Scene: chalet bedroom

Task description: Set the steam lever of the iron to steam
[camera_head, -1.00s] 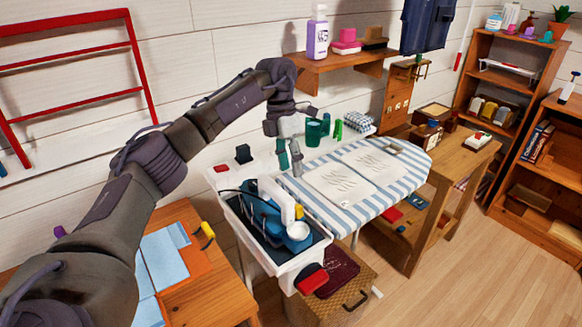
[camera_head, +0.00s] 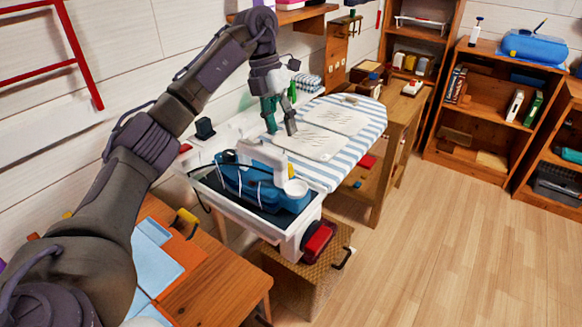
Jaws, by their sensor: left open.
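The blue and white iron (camera_head: 236,178) lies in a white tray (camera_head: 225,204) at the near left end of the striped ironing board (camera_head: 352,144). A white upright part and a round white part show on it. A dark cord runs over it. The steam lever is too small to make out. My left gripper (camera_head: 281,131) is open and empty, pointing down above the left part of the board, behind the iron and apart from it. My right gripper is not in view.
White sheets (camera_head: 310,142) lie on the board. A red and black object (camera_head: 318,241) sits at the tray's front right corner, above a wicker box (camera_head: 300,277). A wooden table (camera_head: 222,270) stands at lower left. Wooden shelves (camera_head: 440,137) stand behind. The floor at right is clear.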

